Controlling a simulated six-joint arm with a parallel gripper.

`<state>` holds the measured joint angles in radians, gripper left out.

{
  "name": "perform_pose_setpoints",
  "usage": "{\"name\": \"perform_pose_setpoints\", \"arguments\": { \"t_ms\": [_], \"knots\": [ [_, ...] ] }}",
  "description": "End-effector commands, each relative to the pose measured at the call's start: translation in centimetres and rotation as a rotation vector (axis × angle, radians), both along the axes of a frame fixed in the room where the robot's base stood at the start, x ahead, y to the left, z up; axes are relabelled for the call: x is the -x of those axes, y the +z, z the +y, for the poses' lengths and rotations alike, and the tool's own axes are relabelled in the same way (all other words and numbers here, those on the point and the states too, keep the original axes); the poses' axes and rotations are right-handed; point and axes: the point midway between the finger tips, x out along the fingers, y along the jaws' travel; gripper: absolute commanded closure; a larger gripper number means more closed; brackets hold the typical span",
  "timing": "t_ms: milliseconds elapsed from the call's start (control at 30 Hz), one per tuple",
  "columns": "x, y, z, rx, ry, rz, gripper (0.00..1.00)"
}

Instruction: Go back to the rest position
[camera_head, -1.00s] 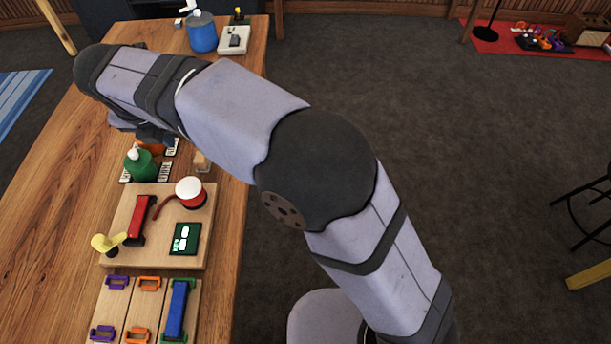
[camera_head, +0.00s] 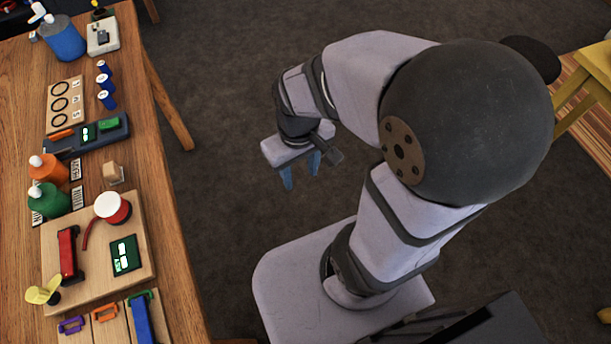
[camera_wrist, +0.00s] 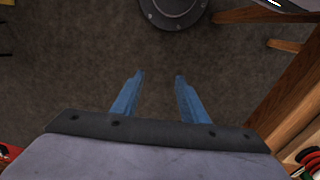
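My gripper (camera_head: 301,170) hangs over the dark floor to the right of the wooden table (camera_head: 165,215), close to my own base in the head view. Its two blue fingers point down and stand apart. In the wrist view the gripper (camera_wrist: 158,85) is open, with only carpet between the fingers. It holds nothing. My arm is folded back above my base, clear of the table.
A yellow stool (camera_head: 578,85) stands at right. The floor between is free.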

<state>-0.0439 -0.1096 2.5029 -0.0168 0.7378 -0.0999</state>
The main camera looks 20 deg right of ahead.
Motion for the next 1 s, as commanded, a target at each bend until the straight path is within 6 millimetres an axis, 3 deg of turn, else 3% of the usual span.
{"name": "perform_pose_setpoints", "arguments": {
  "t_ms": [133, 467, 567, 900, 1000],
  "knots": [
    [1.5, -0.6, -0.7, -0.01, -0.136, 0.007, 0.6],
    [1.7, -0.7, -0.8, -0.011, -0.154, 0.01, 0.6],
    [1.7, -0.1, -0.8, -0.011, -0.153, 0.01, 0.6],
    [1.7, 4.7, -0.8, -0.011, -0.152, 0.01, 0.6],
    [1.7, 5.0, -0.8, -0.011, -0.152, 0.01, 0.6]
  ]
}}
